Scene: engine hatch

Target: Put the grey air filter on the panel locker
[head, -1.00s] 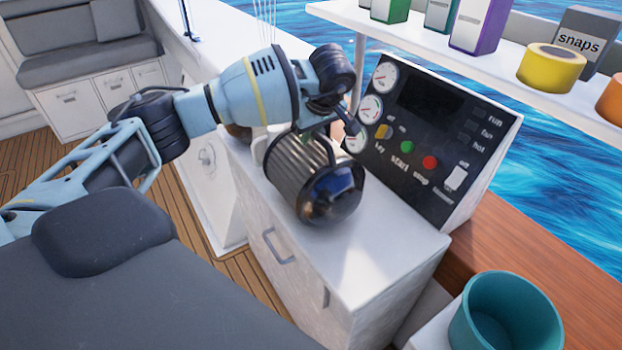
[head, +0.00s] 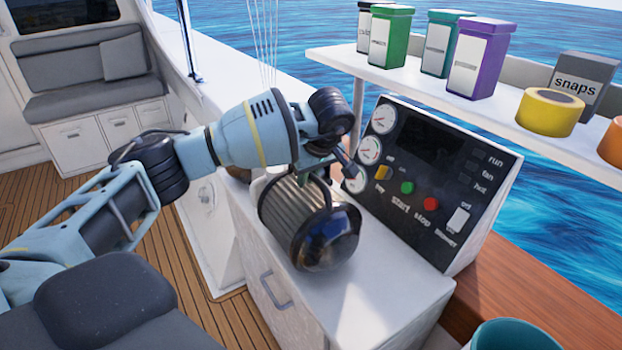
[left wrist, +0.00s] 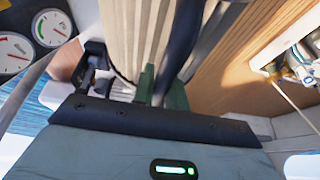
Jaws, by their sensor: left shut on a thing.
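The grey air filter (head: 287,215) is a ribbed cylinder with a glossy dark end cap, lying tilted with its cap toward me. In the head view it is over the white top of the panel locker (head: 372,295). I cannot tell whether it touches the top. My left gripper (head: 335,165) is at the filter's upper side, shut on it, by a dark handle or strap. In the left wrist view the filter's pale pleats (left wrist: 135,35) rise between the fingers (left wrist: 130,88). The fingertips are partly hidden. My right gripper is out of view.
A control panel (head: 435,185) with gauges and buttons stands behind the locker top, close to the filter. A shelf (head: 400,72) above it holds boxes and a yellow roll (head: 550,112). A teal container (head: 515,335) is at the lower right. The locker's front top is clear.

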